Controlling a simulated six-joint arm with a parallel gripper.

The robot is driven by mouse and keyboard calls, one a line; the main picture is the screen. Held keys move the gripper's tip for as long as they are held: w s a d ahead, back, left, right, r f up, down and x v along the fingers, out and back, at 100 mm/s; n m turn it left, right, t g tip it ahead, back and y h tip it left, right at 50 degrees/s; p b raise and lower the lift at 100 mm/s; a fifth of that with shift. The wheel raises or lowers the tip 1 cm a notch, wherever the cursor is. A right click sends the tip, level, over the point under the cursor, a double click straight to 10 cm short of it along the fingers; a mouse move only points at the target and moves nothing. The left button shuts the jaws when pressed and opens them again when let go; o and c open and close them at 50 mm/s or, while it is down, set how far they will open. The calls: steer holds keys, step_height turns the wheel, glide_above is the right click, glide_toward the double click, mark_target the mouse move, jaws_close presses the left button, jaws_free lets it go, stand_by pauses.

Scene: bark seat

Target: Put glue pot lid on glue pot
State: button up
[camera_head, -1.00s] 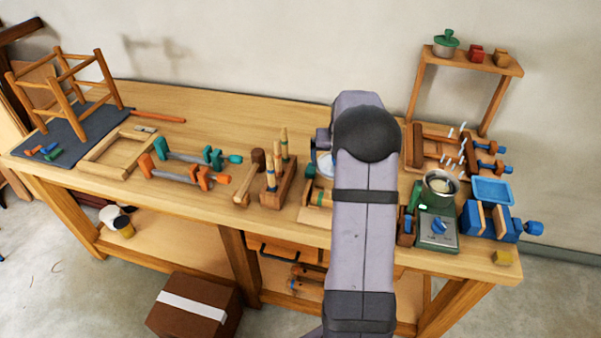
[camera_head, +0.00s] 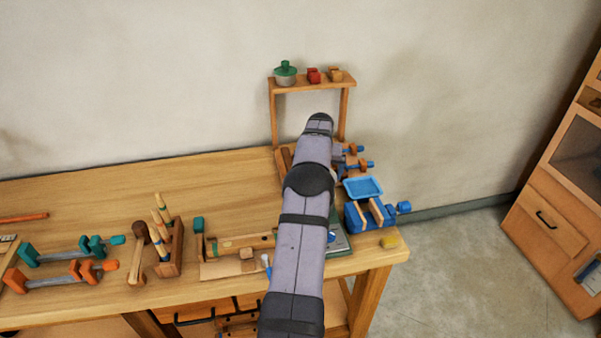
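A small grey pot with a green knobbed lid (camera_head: 285,72) stands at the left end of the raised shelf at the back. I cannot tell if this lid is the glue pot lid. The green-sided heater (camera_head: 340,243) on the bench shows only in part, past the right side of my arm. The open metal pot that stood on it one second ago is hidden behind my arm now. My arm reaches up and away across the bench, and its far end covers my gripper, so its fingers and anything in them are hidden.
The shelf (camera_head: 310,84) also holds a red block (camera_head: 314,75) and a wooden block (camera_head: 335,74). A blue tray (camera_head: 363,187) and a blue vise (camera_head: 370,214) stand right of my arm. A tool rack (camera_head: 170,247) and clamps (camera_head: 65,250) lie left.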

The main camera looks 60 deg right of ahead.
steer(key=shift+s+d, duration=0.15)
steer(key=shift+s, duration=0.1)
steer(key=shift+f, duration=0.25)
steer(key=shift+f+b, duration=2.3)
steer(key=shift+f, duration=0.9)
steer(key=shift+f+b, duration=0.4)
steer(key=shift+f, duration=0.2)
steer(key=o, duration=0.7)
steer(key=shift+c, duration=0.2)
steer(key=shift+r+p, duration=2.4)
steer(key=shift+r, duration=1.15)
